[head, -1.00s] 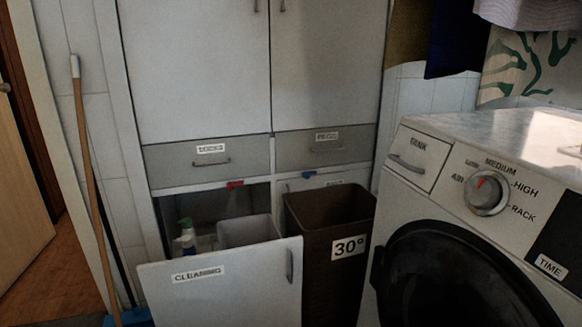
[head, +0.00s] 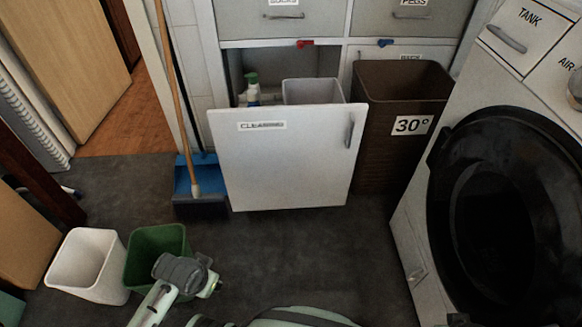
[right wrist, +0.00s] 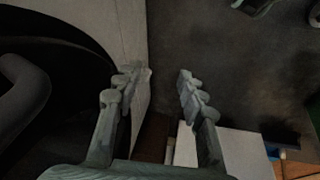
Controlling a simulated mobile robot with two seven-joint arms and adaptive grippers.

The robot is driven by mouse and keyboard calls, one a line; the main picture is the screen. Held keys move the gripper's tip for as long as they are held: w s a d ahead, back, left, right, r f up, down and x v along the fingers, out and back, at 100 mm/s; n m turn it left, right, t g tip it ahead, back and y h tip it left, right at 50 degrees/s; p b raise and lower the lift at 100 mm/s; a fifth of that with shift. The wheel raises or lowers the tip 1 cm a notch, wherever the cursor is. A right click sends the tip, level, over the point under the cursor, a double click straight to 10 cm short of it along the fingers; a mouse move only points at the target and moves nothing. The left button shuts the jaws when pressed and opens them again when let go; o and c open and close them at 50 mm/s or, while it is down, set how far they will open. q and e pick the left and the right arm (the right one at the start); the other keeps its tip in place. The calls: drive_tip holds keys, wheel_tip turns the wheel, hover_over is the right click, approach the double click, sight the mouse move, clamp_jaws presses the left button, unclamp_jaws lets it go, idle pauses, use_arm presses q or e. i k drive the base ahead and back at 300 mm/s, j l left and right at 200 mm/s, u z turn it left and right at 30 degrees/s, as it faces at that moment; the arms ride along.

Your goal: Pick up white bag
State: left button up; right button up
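No white bag can be made out in either current view. My right gripper (right wrist: 163,75) shows in the right wrist view with its two fingers apart and nothing between them. It is beside the black round door of the white machine, over dark floor. In the head view, part of my left arm shows at the lower left, in front of a green bin. No left fingers can be made out, and my right gripper is not seen there.
A cabinet door labelled CLEANING (head: 285,165) is tilted open, with a spray bottle (head: 252,88) and a pale bin (head: 312,90) behind it. A brown bin (head: 400,85) stands beside it. A white bin (head: 85,262) and green bin (head: 150,245) stand lower left. The middle floor is clear.

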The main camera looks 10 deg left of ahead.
sight(89, 264)
drive_tip(key=u, duration=2.25)
drive_tip(key=z, duration=0.75)
drive_tip(key=i+z, duration=0.15)
drive_tip(key=z, duration=0.3)
drive_tip(key=i+z, duration=0.1)
drive_tip(key=z, duration=0.4)
drive_tip(key=i+z, duration=0.15)
drive_tip(key=z, duration=0.3)
drive_tip(key=i+j, duration=0.25)
drive_tip(key=k+u, duration=0.25)
drive_tip(key=i+u, duration=0.2)
drive_tip(key=u, duration=1.4)
